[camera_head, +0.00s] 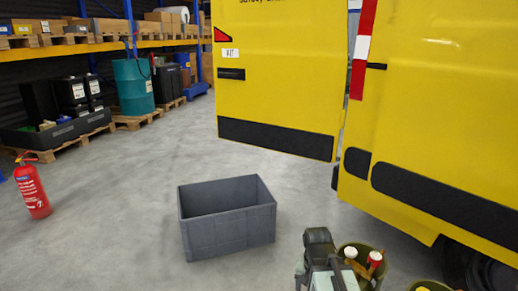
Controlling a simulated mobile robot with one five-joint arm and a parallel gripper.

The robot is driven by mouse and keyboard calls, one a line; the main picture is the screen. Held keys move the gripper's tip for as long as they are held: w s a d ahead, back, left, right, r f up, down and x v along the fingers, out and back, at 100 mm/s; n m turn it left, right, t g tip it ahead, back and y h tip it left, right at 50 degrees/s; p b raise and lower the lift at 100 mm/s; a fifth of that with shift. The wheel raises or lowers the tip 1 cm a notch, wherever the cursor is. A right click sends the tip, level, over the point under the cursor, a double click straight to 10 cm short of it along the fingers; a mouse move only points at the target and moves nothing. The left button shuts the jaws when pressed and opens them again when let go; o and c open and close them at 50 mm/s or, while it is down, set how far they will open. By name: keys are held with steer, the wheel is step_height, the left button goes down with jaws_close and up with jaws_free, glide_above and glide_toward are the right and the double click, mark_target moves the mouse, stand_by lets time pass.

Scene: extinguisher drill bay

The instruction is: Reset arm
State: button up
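Part of my arm shows at the bottom edge, right of centre, as a dark joint block above paler links. I cannot make out any gripper fingers there, so my gripper's state and whether it holds anything do not show. The arm is in front of an olive-green round container (345,250) with a red item (375,259) and a white-topped item (350,253) in it. A second olive container (428,287) is cut off by the bottom edge.
An open grey crate (228,233) stands on the floor, apparently empty. A red fire extinguisher (32,190) stands upright at left. A yellow vehicle (440,110) with an open door (275,85) fills the right. Pallets and a teal drum (133,88) line the back left. Floor between is clear.

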step_height(320, 180, up, 32)
steer(key=s+a+n+p, duration=0.1)
steer(key=n+p, duration=0.3)
steer(key=p, duration=2.8)
steer(key=shift+s+y, duration=0.2)
steer(key=shift+y, duration=0.1)
